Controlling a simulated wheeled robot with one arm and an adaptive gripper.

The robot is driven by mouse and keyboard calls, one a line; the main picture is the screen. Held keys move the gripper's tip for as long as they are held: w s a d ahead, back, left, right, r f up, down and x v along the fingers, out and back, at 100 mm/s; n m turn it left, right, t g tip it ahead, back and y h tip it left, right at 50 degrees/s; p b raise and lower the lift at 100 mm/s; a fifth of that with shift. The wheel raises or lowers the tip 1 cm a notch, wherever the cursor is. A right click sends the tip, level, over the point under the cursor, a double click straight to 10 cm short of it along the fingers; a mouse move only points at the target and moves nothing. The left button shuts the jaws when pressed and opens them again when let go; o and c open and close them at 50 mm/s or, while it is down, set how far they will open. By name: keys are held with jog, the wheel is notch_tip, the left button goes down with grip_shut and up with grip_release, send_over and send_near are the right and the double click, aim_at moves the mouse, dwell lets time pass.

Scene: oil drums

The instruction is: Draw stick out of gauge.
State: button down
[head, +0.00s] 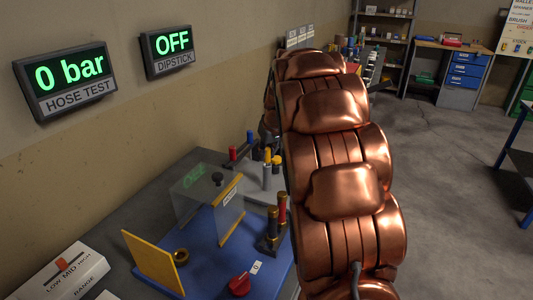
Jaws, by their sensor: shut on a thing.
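My copper-coloured arm fills the middle of the head view and hides much of the bench behind it. My gripper is not visible, so I cannot see what is in its jaws. I cannot make out the stick or the gauge for certain. A wall display (171,50) reads "OFF" above the word "DIPSTICK". On the bench is a blue base (205,272) with a clear panel (208,203), a yellow upright plate (153,262), a small brass ring (181,257) and a red knob (240,284).
Red, dark and yellow-topped cylinders (272,220) stand upright beside my arm. A white range box (62,276) sits at the bench's front left. Another wall display (66,80) reads "0 bar". A blue-drawer workbench (465,68) stands far back; the right floor is largely open.

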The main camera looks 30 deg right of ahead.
jog(key=shift+r, duration=0.5)
dwell(0.4)
